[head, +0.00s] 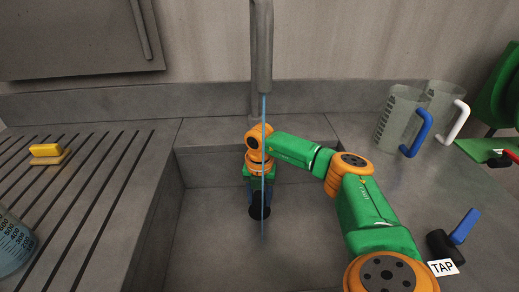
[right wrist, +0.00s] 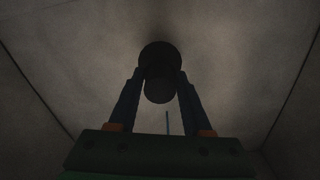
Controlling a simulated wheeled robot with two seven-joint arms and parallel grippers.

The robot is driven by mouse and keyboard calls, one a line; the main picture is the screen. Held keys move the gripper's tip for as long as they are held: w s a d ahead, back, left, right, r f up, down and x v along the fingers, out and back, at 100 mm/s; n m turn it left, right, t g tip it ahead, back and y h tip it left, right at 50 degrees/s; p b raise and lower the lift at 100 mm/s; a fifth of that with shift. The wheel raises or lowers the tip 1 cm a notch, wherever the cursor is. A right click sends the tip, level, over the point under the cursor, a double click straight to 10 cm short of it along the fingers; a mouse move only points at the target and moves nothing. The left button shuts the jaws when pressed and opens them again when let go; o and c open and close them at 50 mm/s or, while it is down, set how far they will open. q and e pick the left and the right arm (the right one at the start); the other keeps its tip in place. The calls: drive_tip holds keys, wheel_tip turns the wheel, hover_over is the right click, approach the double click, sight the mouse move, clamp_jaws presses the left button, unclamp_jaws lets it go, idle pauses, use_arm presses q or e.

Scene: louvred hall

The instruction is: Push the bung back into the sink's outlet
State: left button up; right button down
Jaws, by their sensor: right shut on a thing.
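The black bung (head: 260,208) is low in the grey sink (head: 205,235), below the tap spout (head: 262,45). My right gripper (head: 259,197) points down into the sink, its fingers shut on the bung. In the right wrist view the bung (right wrist: 159,90) shows as a dark cylinder between the fingertips. A wider dark round shape (right wrist: 160,52) lies beyond it; I cannot tell whether it is the outlet or part of the bung. The outlet does not show clearly in the head view. A thin blue stream (head: 264,120) falls from the spout past my gripper. My left gripper is out of view.
A blue-handled lever (head: 463,226) labelled TAP stands right of the sink. Two jugs, with a blue (head: 400,118) and a white handle (head: 446,100), stand behind it. Yellow blocks (head: 46,149) and a graduated vessel (head: 12,245) sit on the ribbed drainer at left.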

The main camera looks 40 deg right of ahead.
drive_tip(key=shift+r, duration=0.25)
drive_tip(key=shift+f, duration=0.2)
drive_tip(key=shift+f+b, duration=0.95)
drive_tip(key=shift+f, duration=0.45)
drive_tip(key=shift+c, duration=1.3)
unclamp_jaws()
